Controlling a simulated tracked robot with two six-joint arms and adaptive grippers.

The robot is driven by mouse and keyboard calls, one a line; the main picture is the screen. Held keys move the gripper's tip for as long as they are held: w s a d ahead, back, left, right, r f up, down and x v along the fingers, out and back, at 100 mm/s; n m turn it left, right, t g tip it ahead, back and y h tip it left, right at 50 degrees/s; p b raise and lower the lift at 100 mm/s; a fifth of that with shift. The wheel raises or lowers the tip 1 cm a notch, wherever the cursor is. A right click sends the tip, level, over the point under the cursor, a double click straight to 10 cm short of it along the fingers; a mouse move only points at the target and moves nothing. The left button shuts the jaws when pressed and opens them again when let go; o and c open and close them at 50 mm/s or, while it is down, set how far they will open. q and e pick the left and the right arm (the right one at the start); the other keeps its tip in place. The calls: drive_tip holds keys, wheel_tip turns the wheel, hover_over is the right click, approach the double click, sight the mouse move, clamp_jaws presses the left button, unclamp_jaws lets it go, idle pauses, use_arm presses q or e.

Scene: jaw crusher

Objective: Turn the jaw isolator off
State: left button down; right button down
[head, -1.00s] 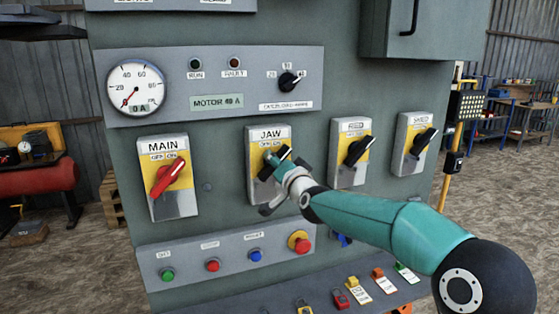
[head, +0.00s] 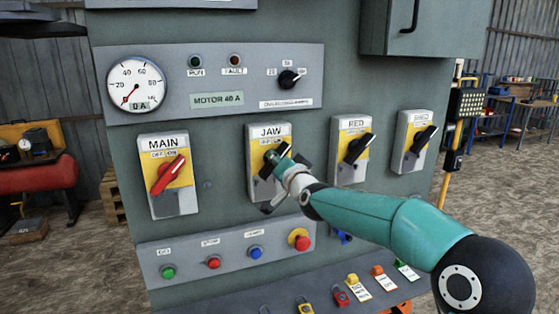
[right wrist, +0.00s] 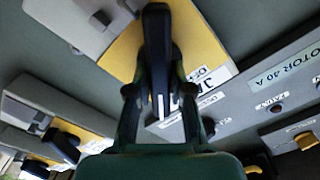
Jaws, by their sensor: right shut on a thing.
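The jaw isolator (head: 257,189) is a grey box with a yellow plate labelled JAW, at the middle of the panel in the head view. Its black handle (right wrist: 158,45) stands between the two fingers of my right gripper (right wrist: 160,93) in the right wrist view. My right gripper (head: 280,166) is shut on this handle. In the head view the handle tilts up to the right, and the gripper and wrist hide part of it and the lower box. My left gripper is not in view.
The main isolator (head: 174,202) with its red handle is to the left. Two more isolators with black handles, one labelled RED (head: 348,176), are to the right. Below sits a strip with push buttons and a red emergency stop (head: 299,239). Padlocks and tags lie on the lower ledge.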

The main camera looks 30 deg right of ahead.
drive_tip(key=n, duration=0.4)
drive_tip(key=shift+a+f+n+p, duration=0.1)
drive_tip(key=shift+a+n+p, duration=0.05)
drive_tip(key=shift+n+p, duration=0.2)
drive_tip(key=n+p, duration=0.1)
drive_tip(key=n, duration=0.3)
drive_tip(key=shift+w+a+n, duration=0.1)
drive_tip(key=shift+a+n, duration=0.05)
drive_tip(key=shift+n, duration=0.1)
drive_tip(key=n+p, duration=0.1)
drive_tip(key=n, duration=0.3)
drive_tip(key=shift+a+f, duration=0.15)
drive_tip(key=shift+a+f+n+p, duration=0.15)
drive_tip(key=shift+n+p, duration=0.25)
drive_tip(key=shift+n, duration=1.7)
drive_tip(key=c, duration=1)
unclamp_jaws()
drive_tip(key=shift+c, duration=0.2)
drive_tip(key=shift+r, duration=0.25)
